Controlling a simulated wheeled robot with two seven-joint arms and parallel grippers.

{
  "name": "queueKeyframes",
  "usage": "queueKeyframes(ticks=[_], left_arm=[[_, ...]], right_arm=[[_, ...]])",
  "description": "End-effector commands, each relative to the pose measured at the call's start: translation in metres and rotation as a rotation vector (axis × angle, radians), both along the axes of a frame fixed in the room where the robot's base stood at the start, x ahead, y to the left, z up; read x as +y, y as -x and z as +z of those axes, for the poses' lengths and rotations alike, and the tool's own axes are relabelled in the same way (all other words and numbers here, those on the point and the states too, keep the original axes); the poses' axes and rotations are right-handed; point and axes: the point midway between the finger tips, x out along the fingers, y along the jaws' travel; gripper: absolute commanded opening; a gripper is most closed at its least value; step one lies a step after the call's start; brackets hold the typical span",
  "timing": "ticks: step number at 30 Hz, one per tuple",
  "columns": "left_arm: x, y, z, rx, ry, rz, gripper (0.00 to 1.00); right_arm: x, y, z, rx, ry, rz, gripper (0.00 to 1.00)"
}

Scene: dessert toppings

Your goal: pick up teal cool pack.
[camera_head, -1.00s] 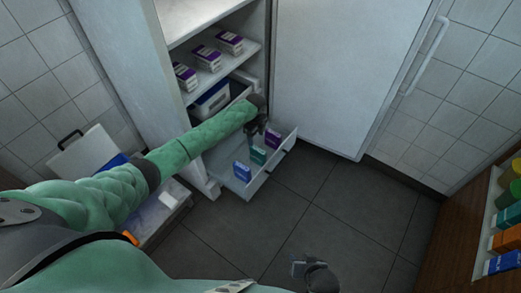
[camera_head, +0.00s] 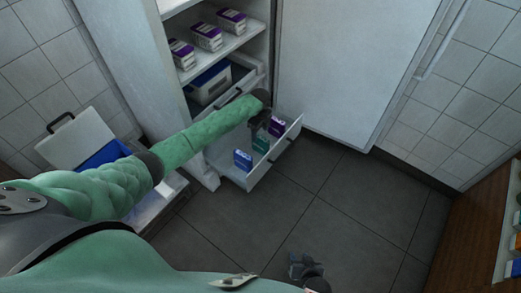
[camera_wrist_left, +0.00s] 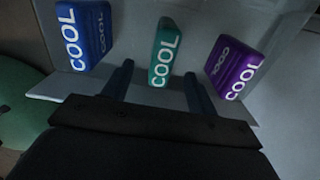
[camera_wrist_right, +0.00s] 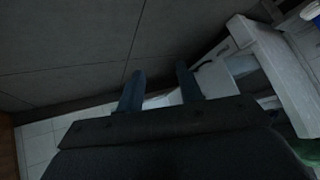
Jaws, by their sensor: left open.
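The teal cool pack (camera_head: 261,143) stands upright in the open drawer, between a blue pack (camera_head: 242,160) and a purple pack (camera_head: 276,126). My left gripper (camera_head: 256,128) is over the drawer, just above the teal pack. In the left wrist view, the teal pack (camera_wrist_left: 165,53) lies between the lines of the two open fingers (camera_wrist_left: 158,88), with the blue pack (camera_wrist_left: 84,35) to the left and the purple pack (camera_wrist_left: 233,67) to the right. My right gripper (camera_head: 300,266) is low over the floor, away from the drawer. In the right wrist view its fingers (camera_wrist_right: 160,88) are apart and empty.
The white drawer (camera_head: 285,143) extends from a fridge whose door (camera_head: 335,65) stands open. Shelves above it hold boxes (camera_head: 207,37) and a bin (camera_head: 210,82). An open white case (camera_head: 75,143) is at the left. A wooden shelf (camera_head: 478,220) is at the right. The floor between is clear.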

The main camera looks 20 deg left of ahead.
Motion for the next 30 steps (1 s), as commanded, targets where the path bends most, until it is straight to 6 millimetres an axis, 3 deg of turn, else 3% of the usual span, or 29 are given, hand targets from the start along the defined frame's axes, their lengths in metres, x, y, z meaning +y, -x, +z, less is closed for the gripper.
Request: queueKeyframes(ticks=[1,3,8,25,30], left_arm=[[0.000,0.000,-0.011,-0.001,0.000,0.000,0.58],[0.000,0.000,-0.014,-0.001,0.000,0.000,0.58],[0.000,0.000,-0.017,0.000,0.000,0.000,0.58],[-0.001,-0.002,-0.048,0.000,0.001,0.000,0.58],[-0.001,-0.003,-0.060,0.001,0.001,0.001,0.58]], right_arm=[[0.000,0.001,-0.015,-0.008,-0.001,-0.002,0.36],[0.000,0.001,-0.022,-0.018,-0.003,-0.006,0.36],[0.000,-0.003,-0.022,-0.041,-0.007,-0.009,0.36],[0.005,-0.040,0.021,-0.200,-0.038,-0.025,0.36],[0.008,-0.061,0.048,-0.294,-0.056,-0.033,0.36]])
